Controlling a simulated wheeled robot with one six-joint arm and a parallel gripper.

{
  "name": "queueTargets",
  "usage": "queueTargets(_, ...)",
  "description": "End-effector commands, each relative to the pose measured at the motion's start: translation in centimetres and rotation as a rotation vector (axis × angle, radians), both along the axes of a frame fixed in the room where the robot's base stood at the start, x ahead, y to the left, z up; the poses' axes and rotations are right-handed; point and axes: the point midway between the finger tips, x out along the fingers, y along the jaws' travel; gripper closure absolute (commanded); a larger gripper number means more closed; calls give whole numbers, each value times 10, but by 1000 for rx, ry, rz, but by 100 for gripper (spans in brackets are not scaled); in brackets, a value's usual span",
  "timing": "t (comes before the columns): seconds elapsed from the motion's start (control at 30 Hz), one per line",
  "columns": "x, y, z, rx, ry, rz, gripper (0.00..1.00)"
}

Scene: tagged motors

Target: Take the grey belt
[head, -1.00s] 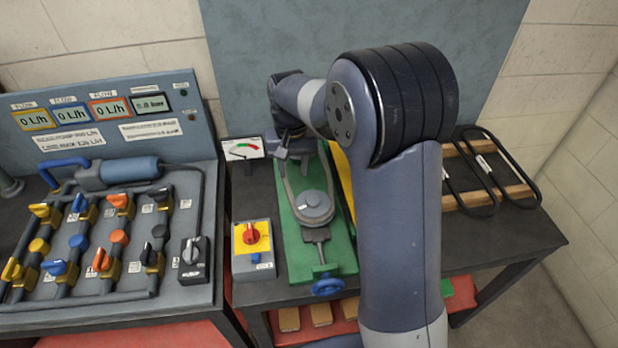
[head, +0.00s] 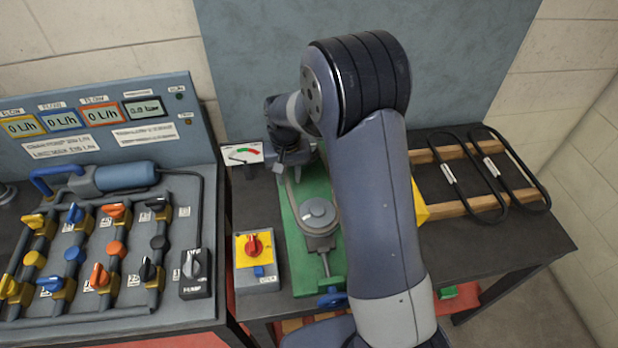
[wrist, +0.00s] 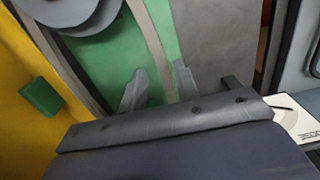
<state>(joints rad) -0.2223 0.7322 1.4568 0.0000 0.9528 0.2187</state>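The grey belt (head: 291,196) runs around a grey pulley (head: 320,215) on a green base (head: 338,268) in the head view. Its far end is hidden by my arm. In the wrist view a strand of the belt (wrist: 153,38) runs down between my two fingers. My gripper (wrist: 159,84) is open, with one finger on each side of that strand. I cannot tell whether the fingers touch it. In the head view my gripper (head: 281,166) is small and partly covered, at the far end of the green base.
A gauge (head: 242,154) stands left of my gripper. A yellow box with a red switch (head: 254,245) is left of the base. A yellow panel (head: 419,206) shows behind my arm. Black belts (head: 507,170) lie on a wooden rack at right. A valve panel (head: 110,245) fills the left.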

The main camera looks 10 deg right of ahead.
Motion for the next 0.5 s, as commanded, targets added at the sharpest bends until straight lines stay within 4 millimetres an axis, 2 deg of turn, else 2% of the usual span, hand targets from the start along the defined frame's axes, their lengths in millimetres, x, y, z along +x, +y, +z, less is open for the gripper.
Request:
queueTargets(0.07, 0, 0, 0, 0, 0, 0, 77)
queueTargets(0.33, 0, 0, 0, 0, 0, 0, 99)
queueTargets(0.5, 0, 0, 0, 0, -1, 0, 100)
